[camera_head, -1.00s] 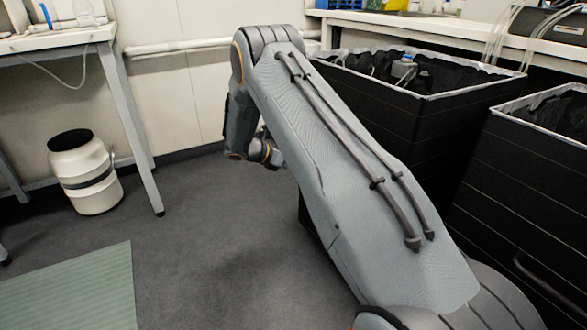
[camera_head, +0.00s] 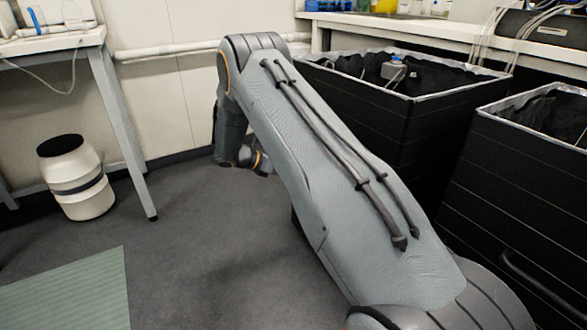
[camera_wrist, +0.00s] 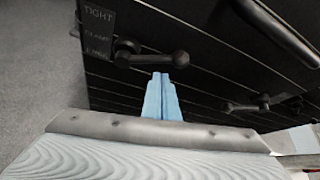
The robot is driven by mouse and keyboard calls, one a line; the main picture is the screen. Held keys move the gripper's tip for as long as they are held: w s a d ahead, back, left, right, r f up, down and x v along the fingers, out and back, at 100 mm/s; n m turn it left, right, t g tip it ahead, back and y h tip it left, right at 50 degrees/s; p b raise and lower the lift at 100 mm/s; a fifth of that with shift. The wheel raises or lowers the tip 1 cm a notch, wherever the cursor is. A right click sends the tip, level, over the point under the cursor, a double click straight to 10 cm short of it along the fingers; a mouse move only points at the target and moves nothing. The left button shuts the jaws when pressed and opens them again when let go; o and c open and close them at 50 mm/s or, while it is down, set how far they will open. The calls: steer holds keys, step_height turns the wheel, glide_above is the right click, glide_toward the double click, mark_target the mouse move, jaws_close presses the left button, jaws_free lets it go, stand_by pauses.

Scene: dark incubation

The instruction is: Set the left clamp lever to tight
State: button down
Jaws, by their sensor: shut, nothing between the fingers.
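The left clamp lever (camera_wrist: 152,56) is a dark bar with round ends on the black front of a box in the wrist view. It lies roughly level, with its knob to the right. A small label with the word TIGHT (camera_wrist: 97,18) is at its upper left. My gripper (camera_wrist: 161,78) shows its pale blue fingers shut and empty, just below the lever's knob in the picture. I cannot tell whether they touch it. In the head view my arm hides the gripper and the levers.
A second lever (camera_wrist: 262,103) is at the right on the same front, below a dark bar handle (camera_wrist: 280,30). Two black lined boxes (camera_head: 400,125) stand at the right under a white bench. A white drum (camera_head: 76,178) stands at the left. Grey floor is clear between.

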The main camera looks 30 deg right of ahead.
steer(key=a+r+p, duration=0.1)
steer(key=a+r, duration=0.1)
steer(key=a, duration=0.7)
steer(key=shift+w+p, duration=0.2)
steer(key=shift+p, duration=0.15)
steer(key=shift+r, duration=0.1)
